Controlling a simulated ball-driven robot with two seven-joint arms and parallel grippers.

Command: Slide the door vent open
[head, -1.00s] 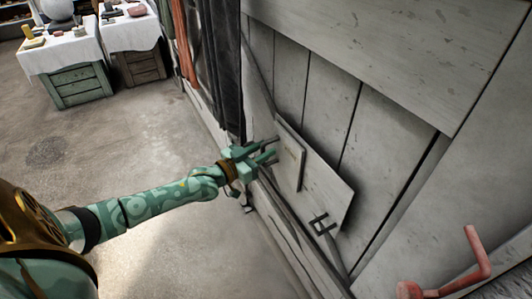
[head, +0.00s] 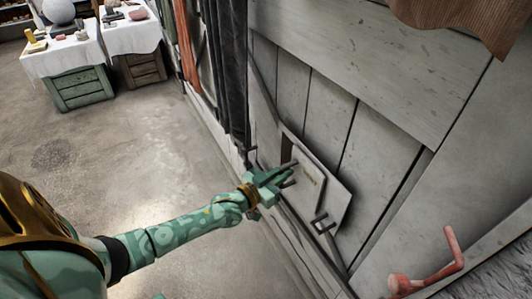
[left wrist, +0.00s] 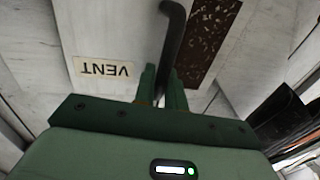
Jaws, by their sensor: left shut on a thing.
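The door vent is a pale sliding cover (head: 309,181) on a grey plank door. A dark opening (head: 287,148) shows along the cover's left edge. In the left wrist view the cover carries a "VENT" label (left wrist: 102,68), upside down, and a brown speckled strip (left wrist: 207,42) shows beside the cover. My left gripper (head: 287,174) is at the cover's left part, shut on its dark bar handle (left wrist: 172,40). The handle stands between the two green fingers in the left wrist view. My right gripper is not in view.
A red crank-like handle (head: 450,262) is at lower right. A dark curtain (head: 232,75) hangs left of the door. Cloth-covered crates (head: 85,88) stand far left. The floor between is clear.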

